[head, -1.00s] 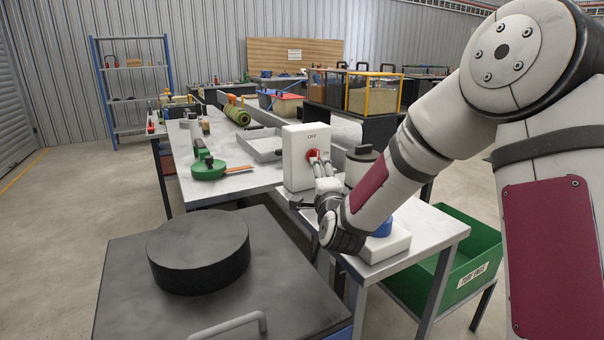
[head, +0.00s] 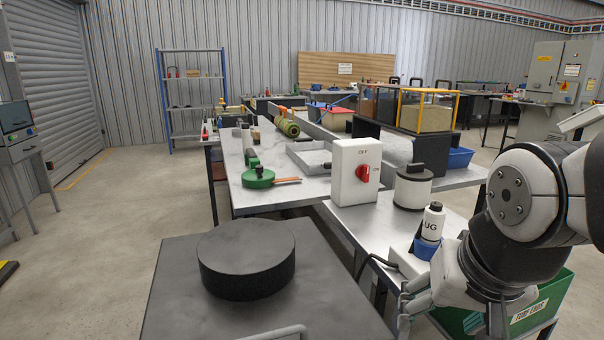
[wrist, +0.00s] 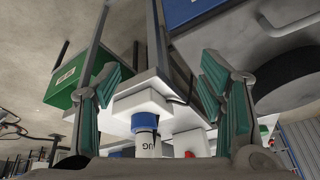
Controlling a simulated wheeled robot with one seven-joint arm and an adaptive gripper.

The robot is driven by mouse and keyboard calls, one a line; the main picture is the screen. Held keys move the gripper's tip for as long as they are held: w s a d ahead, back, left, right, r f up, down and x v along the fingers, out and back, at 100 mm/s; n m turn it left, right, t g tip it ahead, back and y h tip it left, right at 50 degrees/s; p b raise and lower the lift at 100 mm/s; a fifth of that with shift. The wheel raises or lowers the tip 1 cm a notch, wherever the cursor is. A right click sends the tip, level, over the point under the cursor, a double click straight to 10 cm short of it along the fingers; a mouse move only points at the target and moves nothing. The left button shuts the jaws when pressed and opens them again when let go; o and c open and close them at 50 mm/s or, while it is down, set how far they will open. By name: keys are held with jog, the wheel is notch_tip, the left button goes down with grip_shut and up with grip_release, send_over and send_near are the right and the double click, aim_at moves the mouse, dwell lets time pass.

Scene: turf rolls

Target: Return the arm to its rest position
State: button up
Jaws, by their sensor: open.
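My arm is folded in at the right of the head view, with its gripper (head: 408,308) low, beside the near edge of the metal side table (head: 452,212). In the wrist view my gripper (wrist: 165,90) shows two green-padded fingers spread wide apart, with nothing between them. A white box with a red rotary switch (head: 362,172) stands on the side table, clear of the gripper. A white bottle marked UG (head: 431,222) in a blue holder stands close behind the wrist; it also shows in the wrist view (wrist: 147,145).
A black round disc (head: 247,260) lies on the dark bench at the front. A green bin (head: 548,298) stands below my arm at right. A green round tool (head: 259,178) and a turf roll (head: 287,122) lie on the long table.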

jog(key=s+d+n+g, duration=0.2)
jog(key=s+n+g, duration=0.1)
jog(key=s, duration=1.2)
notch_tip(320, 180, up, 18)
jog(key=t+p, duration=0.2)
jog(key=p, duration=1.4)
jog(key=shift+a+f+t, duration=0.15)
jog(key=shift+a+t, duration=0.15)
